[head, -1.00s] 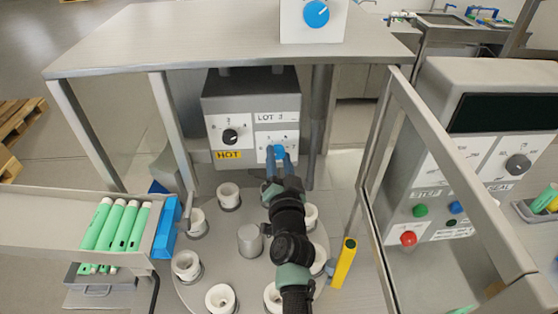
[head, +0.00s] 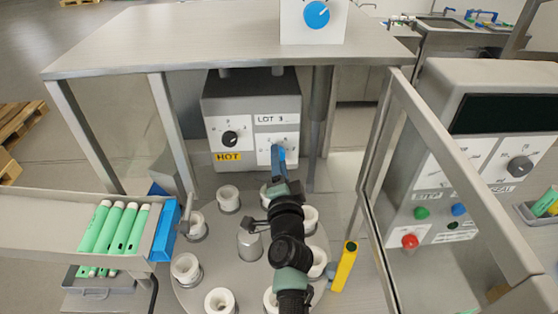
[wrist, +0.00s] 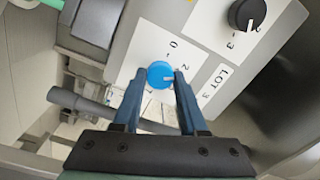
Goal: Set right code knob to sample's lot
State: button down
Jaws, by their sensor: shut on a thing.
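The right code knob (wrist: 158,74) is a round blue dial on a white plate with digits, on the grey machine box (head: 250,98). My gripper (wrist: 160,83) has one finger on each side of it and is shut on it. In the wrist view its white mark points right, toward a digit that looks like 2; the fingers hide part of the scale. In the head view my gripper (head: 279,153) covers most of the knob. A label (wrist: 222,80) above the scale reads LOT 3; it also shows in the head view (head: 270,119).
A black knob (head: 230,138) over a yellow HOT label (head: 228,156) sits to the left. A turntable with several white cups (head: 186,268) lies below my arm. Green tubes (head: 122,225) lie in a tray at left. A metal frame (head: 440,165) stands at right.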

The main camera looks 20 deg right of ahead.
dwell(0.3)
jog(key=shift+c, duration=2.2)
grip_release()
jog(key=shift+s, duration=0.1)
jog(key=s+a+p, duration=0.1)
jog(key=s+a, duration=0.1)
jog(key=s, duration=1)
jog(key=shift+s+a+f+p, duration=0.2)
jog(key=shift+s+p, duration=0.1)
jog(key=shift+p, duration=0.05)
